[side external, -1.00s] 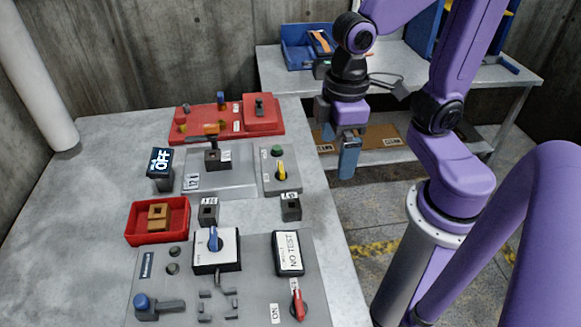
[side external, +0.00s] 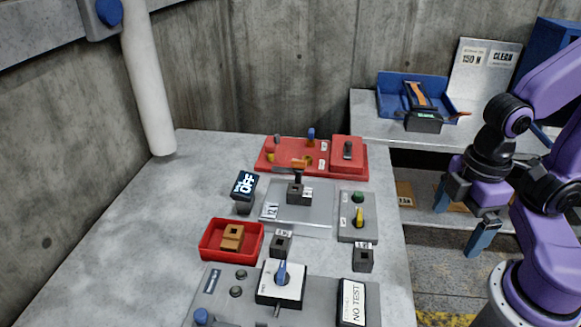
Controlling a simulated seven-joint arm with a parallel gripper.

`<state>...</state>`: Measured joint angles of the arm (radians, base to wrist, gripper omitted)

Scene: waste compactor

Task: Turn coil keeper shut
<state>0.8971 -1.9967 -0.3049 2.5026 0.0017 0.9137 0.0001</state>
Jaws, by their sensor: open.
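No readable label says which part is the coil keeper, so I cannot tell it for certain. A blue turn handle (side external: 282,274) stands on a white-faced square block on the grey front panel. A yellow turn knob (side external: 359,217) sits below a green button on a small grey box. A black lever with an orange top (side external: 298,178) rises from a grey plate. My gripper (side external: 469,213) is open and empty, with its blue-grey fingers apart, hanging to the right of the table edge, clear of all the controls.
A red tray (side external: 212,252) holds a brown block. A red panel (side external: 265,165) stands at the back, and an OFF display (side external: 244,190) at left. Dark labelled posts (side external: 281,246) and a NO TEST cover (side external: 352,303) stand in front. A blue bin (side external: 390,101) is on the rear bench.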

